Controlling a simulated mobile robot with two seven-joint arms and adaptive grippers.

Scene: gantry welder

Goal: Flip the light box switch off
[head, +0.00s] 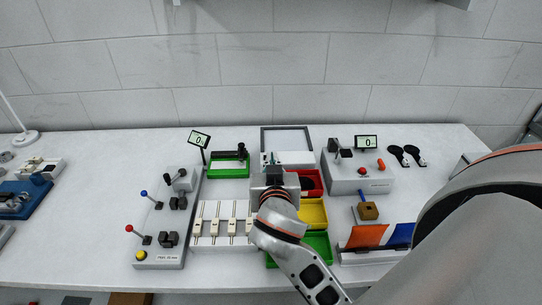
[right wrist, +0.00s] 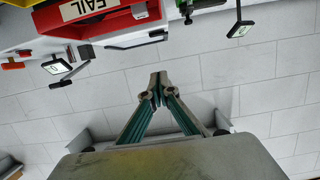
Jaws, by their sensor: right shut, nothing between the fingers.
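The light box (head: 307,131) looks to be the flat, dark-framed panel with a pale face at the back middle of the table. I cannot make out its switch. My right gripper (head: 270,157) reaches over the table just in front of this panel and covers part of its lower left. In the right wrist view the right gripper (right wrist: 156,88) is shut, its fingertips together with nothing between them. A dark frame edge (right wrist: 138,42) shows beyond the fingertips, apart from them. My left gripper is not in view.
Red (head: 320,187), yellow (head: 325,211) and green (head: 322,243) bins stand close to my right arm. A green tray (head: 229,172) lies left of the gripper. A block wall closes the back.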

